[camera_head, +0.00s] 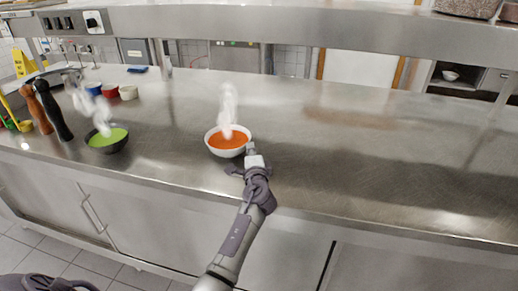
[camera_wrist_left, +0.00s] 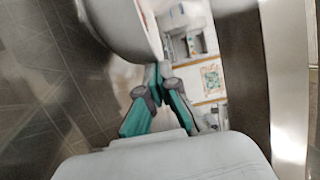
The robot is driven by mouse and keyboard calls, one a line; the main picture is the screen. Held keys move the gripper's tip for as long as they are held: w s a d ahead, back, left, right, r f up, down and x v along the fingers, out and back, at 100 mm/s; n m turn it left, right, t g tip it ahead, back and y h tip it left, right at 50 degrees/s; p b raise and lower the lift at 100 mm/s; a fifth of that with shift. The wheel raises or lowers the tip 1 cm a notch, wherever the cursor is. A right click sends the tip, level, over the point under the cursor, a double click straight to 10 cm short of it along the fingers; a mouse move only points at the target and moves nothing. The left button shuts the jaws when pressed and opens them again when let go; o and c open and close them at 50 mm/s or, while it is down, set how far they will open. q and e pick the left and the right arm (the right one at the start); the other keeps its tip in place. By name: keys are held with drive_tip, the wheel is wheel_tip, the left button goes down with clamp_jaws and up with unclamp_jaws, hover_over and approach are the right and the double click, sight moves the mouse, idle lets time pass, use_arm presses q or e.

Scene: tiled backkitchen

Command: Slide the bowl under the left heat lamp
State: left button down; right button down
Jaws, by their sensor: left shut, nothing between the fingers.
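A white bowl (camera_head: 228,153) of orange soup stands upright on the steel counter, with steam rising from it. My left gripper (camera_head: 251,150) is shut and empty at the bowl's front right side, very close to its wall; I cannot tell whether they touch. In the left wrist view the closed fingertips (camera_wrist_left: 158,73) are just below the pale bowl's side (camera_wrist_left: 125,30). A dark bowl (camera_head: 107,145) of green soup, also steaming, stands further left. I cannot clearly make out a heat lamp. My right gripper is not in view.
A steel overhead shelf (camera_head: 270,24) spans the counter. The counter (camera_head: 370,150) is clear right of the white bowl and between the two bowls.

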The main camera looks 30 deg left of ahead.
sight(215, 149)
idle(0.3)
use_arm(q)
drive_tip(key=s+a, duration=0.1)
drive_tip(key=a, duration=0.2)
drive_tip(key=s+a+p, duration=0.1)
drive_tip(key=a, duration=0.3)
drive_tip(key=s+a, duration=0.2)
drive_tip(key=a, duration=0.1)
drive_tip(key=shift+a+p, duration=0.2)
drive_tip(key=shift+p, duration=0.2)
drive_tip(key=shift+s+a+f, duration=0.1)
drive_tip(key=shift+s+a, duration=0.05)
drive_tip(key=shift+a, duration=0.1)
drive_tip(key=shift+d, duration=0.15)
